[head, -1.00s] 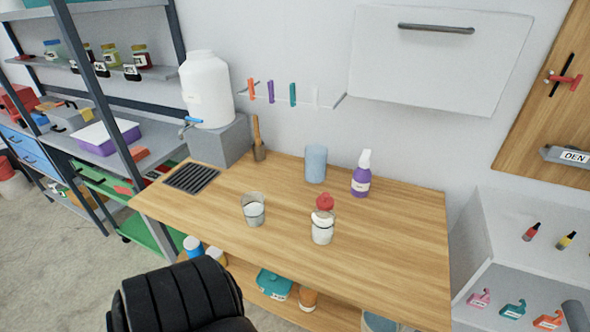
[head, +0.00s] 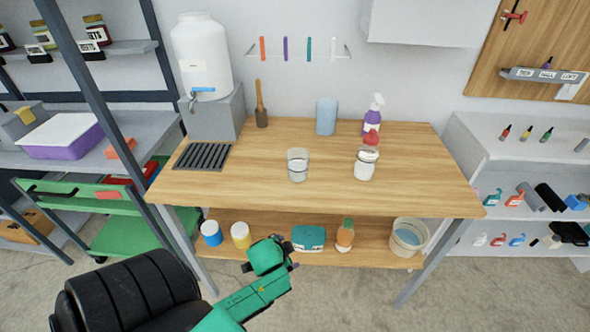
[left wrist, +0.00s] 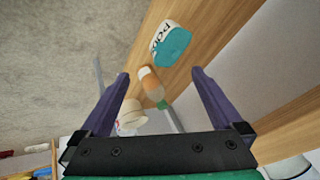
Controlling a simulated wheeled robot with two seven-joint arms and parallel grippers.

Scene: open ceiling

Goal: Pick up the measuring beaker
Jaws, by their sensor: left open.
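The measuring beaker (head: 297,165) looks like a clear, upright glass cup on the wooden worktop (head: 230,185), near its front middle in the head view. My left gripper (head: 292,265) is in front of the table and lower than the worktop, apart from the beaker. In the left wrist view my left gripper (left wrist: 160,73) has its two dark fingers spread with nothing between them. The beaker cannot be made out in that view. My right gripper is not in view.
A white jar with a red top (head: 365,165) stands right of the beaker. A blue cup (head: 326,116) and a purple spray bottle (head: 373,118) stand behind. A drain grate (head: 203,156) is at left. The lower shelf holds a teal tub (head: 308,238) and bottles.

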